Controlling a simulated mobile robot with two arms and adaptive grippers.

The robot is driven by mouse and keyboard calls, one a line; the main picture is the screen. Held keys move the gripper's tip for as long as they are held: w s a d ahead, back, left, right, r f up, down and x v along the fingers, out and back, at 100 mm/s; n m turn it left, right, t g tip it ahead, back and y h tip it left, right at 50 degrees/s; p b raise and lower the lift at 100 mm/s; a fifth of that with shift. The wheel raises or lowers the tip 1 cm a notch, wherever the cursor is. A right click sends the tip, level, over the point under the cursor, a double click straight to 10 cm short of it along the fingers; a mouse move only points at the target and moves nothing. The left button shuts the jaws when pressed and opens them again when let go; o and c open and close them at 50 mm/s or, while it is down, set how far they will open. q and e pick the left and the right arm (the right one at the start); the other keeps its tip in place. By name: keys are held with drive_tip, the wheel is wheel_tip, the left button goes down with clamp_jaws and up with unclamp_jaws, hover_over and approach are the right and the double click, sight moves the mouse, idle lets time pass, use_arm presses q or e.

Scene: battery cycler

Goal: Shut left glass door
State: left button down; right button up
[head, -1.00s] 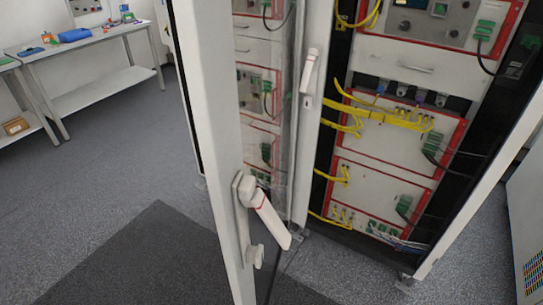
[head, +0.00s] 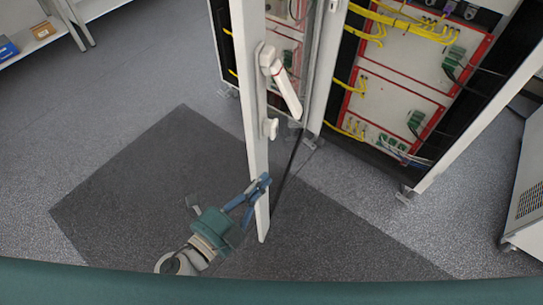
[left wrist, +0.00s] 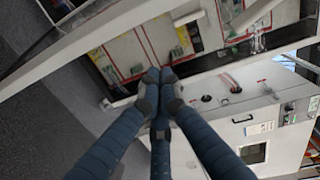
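The left glass door (head: 256,140) stands open in the head view, swung out from the cabinet and seen nearly edge-on. Its white handle (head: 288,92) has a red stripe and juts out from the frame, with a white knob (head: 271,128) below it. My left gripper (head: 262,184) is at the door's lower end, its blue fingers overlapping the frame edge; I cannot tell whether they touch it. In the left wrist view its fingertips (left wrist: 160,84) are drawn together with nothing seen between them. My right gripper is not in view.
The cabinet's red-edged panels (head: 400,85) carry yellow cables. Another open door (head: 480,100) stands at the right. A white cabinet (head: 526,205) is at the far right. A dark mat (head: 130,190) lies on the floor, which is clear at the left.

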use_arm(q)
wheel_tip(320, 180, up, 5)
drive_tip(key=s+d+m+h, duration=0.1)
drive_tip(key=s+m, duration=0.1)
drive_tip(key=p+x, duration=0.4)
drive_tip(key=x, duration=0.6)
drive_tip(key=shift+w+a+r, duration=0.1)
drive_tip(key=shift+w+a, duration=0.25)
drive_tip(key=shift+a, duration=0.5)
drive_tip(key=shift+w+a+r, duration=0.1)
drive_tip(key=shift+w+a, duration=0.25)
drive_tip(key=shift+a, duration=0.5)
drive_tip(key=shift+b, duration=0.3)
